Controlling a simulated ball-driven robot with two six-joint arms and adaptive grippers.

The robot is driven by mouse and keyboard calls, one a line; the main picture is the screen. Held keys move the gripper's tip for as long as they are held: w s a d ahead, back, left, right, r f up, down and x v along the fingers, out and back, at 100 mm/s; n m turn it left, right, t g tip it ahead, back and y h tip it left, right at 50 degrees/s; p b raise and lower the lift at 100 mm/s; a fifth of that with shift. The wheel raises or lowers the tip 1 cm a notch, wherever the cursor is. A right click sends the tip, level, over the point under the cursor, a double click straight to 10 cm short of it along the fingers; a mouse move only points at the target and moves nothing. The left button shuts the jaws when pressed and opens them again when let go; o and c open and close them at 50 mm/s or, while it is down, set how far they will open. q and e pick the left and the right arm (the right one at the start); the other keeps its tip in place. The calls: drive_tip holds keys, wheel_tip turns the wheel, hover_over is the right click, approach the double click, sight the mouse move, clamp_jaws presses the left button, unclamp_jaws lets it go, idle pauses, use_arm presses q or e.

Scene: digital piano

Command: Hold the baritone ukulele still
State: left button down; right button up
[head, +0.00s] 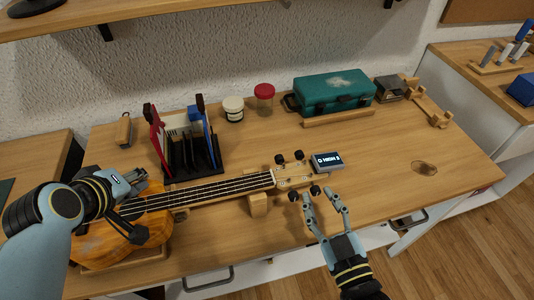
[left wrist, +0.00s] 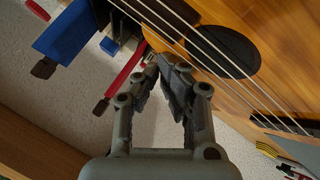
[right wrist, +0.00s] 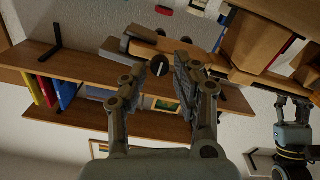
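The baritone ukulele (head: 215,190) lies on the desk, its orange-brown body at the left and its headstock (head: 292,174) toward the middle. Dark tuning pegs stick out of the headstock, and a wooden block (head: 258,205) stands under the neck. My left gripper (head: 128,225) is over the body by the strings. In the left wrist view its fingertips (left wrist: 162,65) come together beside the strings and sound hole (left wrist: 225,50), with nothing visible between them. My right gripper (head: 320,196) is open at the headstock. A dark peg (right wrist: 161,73) shows between its fingers; I cannot tell whether they touch it.
A small lit display box (head: 328,161) sits beside the headstock. Behind the neck is a black rack (head: 190,165) with upright items. Two jars, a teal case (head: 333,90) and wooden pieces line the back. The desk's right side is clear.

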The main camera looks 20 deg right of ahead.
drive_tip(key=shift+w, duration=0.5)
drive_tip(key=shift+c, duration=0.3)
clamp_jaws()
drive_tip(key=shift+m, duration=0.4)
drive_tip(key=m, duration=0.5)
drive_tip(key=shift+d+m, duration=0.1)
drive_tip(key=shift+m, duration=0.2)
drive_tip(key=m, duration=0.5)
drive_tip(key=shift+m, duration=0.3)
